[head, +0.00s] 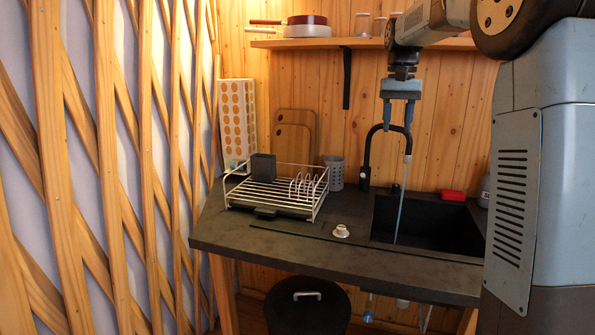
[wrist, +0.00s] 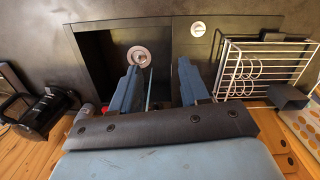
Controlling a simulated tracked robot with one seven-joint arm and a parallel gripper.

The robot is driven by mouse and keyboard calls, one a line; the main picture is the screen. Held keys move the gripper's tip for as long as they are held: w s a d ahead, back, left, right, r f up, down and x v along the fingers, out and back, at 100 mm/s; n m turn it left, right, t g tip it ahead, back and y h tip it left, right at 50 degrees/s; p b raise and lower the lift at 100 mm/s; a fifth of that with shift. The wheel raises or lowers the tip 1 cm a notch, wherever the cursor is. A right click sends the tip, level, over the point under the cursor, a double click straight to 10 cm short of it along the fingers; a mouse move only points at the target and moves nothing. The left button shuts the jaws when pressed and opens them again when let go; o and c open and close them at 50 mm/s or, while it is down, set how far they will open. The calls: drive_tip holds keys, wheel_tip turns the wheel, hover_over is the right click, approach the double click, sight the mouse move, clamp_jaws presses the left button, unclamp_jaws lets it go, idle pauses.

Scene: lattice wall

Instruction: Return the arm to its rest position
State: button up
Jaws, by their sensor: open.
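My gripper (head: 397,128) hangs from my arm over the sink, with its fingers pointing down. It is open, and no grasped object shows between its fingers. In the wrist view the two blue fingers (wrist: 158,88) stand apart above the sink (wrist: 92,60). In the head view the arm reaches in from the upper right, in front of the shelf. The black faucet (head: 367,150) is close beside and partly behind the fingers. A thin pale blue streak (head: 399,215) runs down into the sink; I cannot tell whether it is water.
A wire dish rack (head: 318,198) stands left of the sink on the dark counter (head: 300,252). A small white round piece (head: 341,231) lies between them. A wooden shelf (head: 285,44) bears pans. A red item (head: 453,195) sits behind the sink. A lattice wall (head: 105,150) borders the left.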

drive_tip(key=s+a+f+n+t, duration=0.1)
drive_tip(key=s+f+t, duration=0.15)
drive_tip(key=s, duration=1.65)
drive_tip(key=s+f+t, duration=0.2)
drive_tip(key=s+f, duration=0.2)
drive_tip(key=s, duration=0.3)
drive_tip(key=s+a+f+n+t, duration=0.1)
drive_tip(key=s+f, duration=0.3)
drive_tip(key=s, duration=0.3)
drive_tip(key=shift+f+t, duration=0.35)
drive_tip(key=shift+f, duration=0.05)
